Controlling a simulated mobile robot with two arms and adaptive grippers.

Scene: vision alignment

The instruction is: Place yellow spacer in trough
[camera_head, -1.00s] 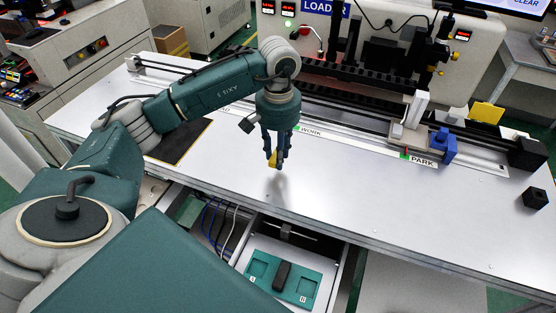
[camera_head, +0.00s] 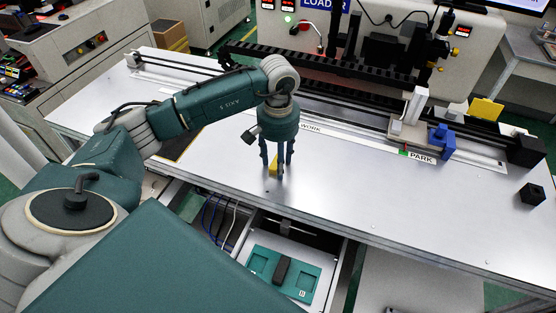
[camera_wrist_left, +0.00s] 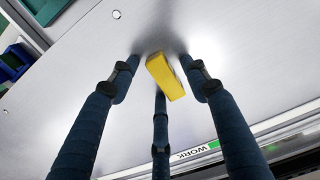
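The yellow spacer (camera_head: 273,164) is a small block at the tabletop, between the fingertips of my left gripper (camera_head: 277,168). In the left wrist view the spacer (camera_wrist_left: 165,77) lies between the three spread fingers of the gripper (camera_wrist_left: 160,75). Gaps show between it and the two side fingers; the third finger is close to its lower end, and I cannot tell whether they touch. I cannot tell for sure which thing is the trough. A teal tray (camera_head: 262,257) with recesses and a black block (camera_head: 281,270) sits in the open drawer. My right gripper is not in view.
A long rail with a carriage (camera_head: 410,123) and a blue part (camera_head: 441,140) runs along the back of the table (camera_head: 360,205). WORK and PARK labels lie before it. A black block (camera_head: 532,195) stands at the right. The table's middle is clear.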

